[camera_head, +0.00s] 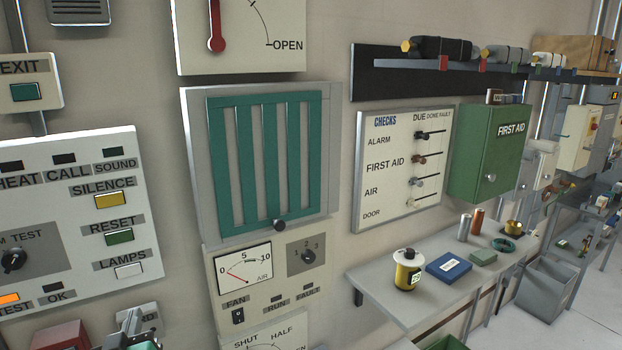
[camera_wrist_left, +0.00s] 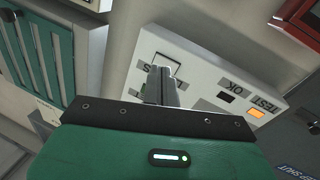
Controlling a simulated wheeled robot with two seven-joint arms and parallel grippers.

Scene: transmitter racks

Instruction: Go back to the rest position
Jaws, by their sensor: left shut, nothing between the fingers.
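My left gripper (camera_head: 133,318) shows only in part at the bottom left of the head view, just below the alarm panel (camera_head: 75,245). In the left wrist view the left gripper (camera_wrist_left: 160,72) has its thin fingers together with nothing between them. The fingertips overlap the white lamps button (camera_wrist_left: 163,62) in that view; whether they touch it I cannot tell. The panel appears turned over there, with its orange test light (camera_wrist_left: 257,113) lit. The orange light also shows in the head view (camera_head: 9,298). My right gripper is in neither view.
A teal louvre (camera_head: 230,160) and an air gauge unit (camera_head: 245,268) are on the wall right of the panel. A red box (camera_head: 62,336) sits at the lower left.

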